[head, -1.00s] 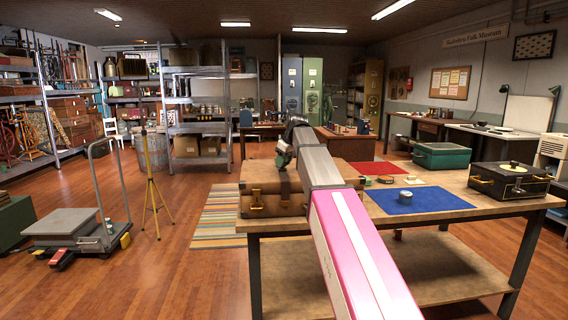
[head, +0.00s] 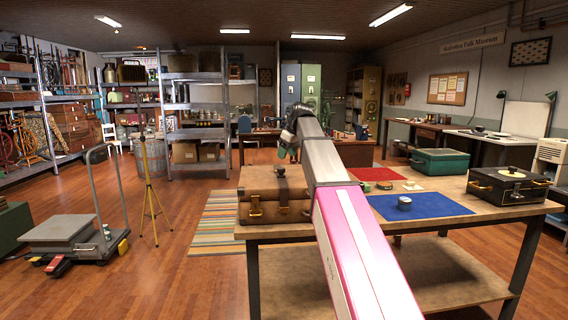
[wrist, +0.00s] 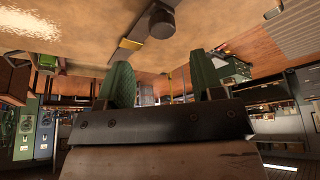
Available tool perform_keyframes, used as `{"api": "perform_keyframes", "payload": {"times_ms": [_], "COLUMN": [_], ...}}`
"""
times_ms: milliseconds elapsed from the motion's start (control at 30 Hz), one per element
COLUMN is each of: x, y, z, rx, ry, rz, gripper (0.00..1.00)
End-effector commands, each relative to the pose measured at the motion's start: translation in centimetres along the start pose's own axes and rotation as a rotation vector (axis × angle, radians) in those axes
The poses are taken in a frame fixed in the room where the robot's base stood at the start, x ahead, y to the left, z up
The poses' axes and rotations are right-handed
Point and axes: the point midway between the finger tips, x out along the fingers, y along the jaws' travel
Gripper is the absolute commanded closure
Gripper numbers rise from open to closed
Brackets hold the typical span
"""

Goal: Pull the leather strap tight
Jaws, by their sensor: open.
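A brown leather suitcase (head: 270,211) lies closed on the wooden table's left end, with brass fittings on its front. A dark strap piece (head: 280,172) stands up a little on its lid. In the wrist view, a dark strap (wrist: 130,46) with a brass-coloured part and a dark round piece (wrist: 162,22) show on a tan surface at the top. My gripper (head: 285,148) is above the suitcase, apart from the strap. In the wrist view its green-padded fingers (wrist: 160,82) are spread with nothing between them. My arm hides the suitcase's right end.
The table (head: 466,186) also holds a blue mat (head: 440,206) with a small tin (head: 404,203), a red mat (head: 366,174), a green case (head: 444,161) and a black box (head: 508,186). A trolley (head: 62,232) and yellow tripod (head: 149,195) stand left. Open floor lies between.

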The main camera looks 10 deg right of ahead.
Motion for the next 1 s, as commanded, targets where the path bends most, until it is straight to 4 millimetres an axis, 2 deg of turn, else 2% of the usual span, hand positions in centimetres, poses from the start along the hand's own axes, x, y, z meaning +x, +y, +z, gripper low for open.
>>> {"api": "perform_keyframes", "payload": {"times_ms": [100,300,1000], "x": [-1.9,-3.5,-3.5], "y": [0.1,0.1,0.0], "z": [0.0,0.0,-0.1], "rx": [0.001,0.001,-0.001], "ry": [0.0,0.0,0.001], "rz": [0.0,0.0,0.0], "gripper": [0.39,0.39,0.39]}}
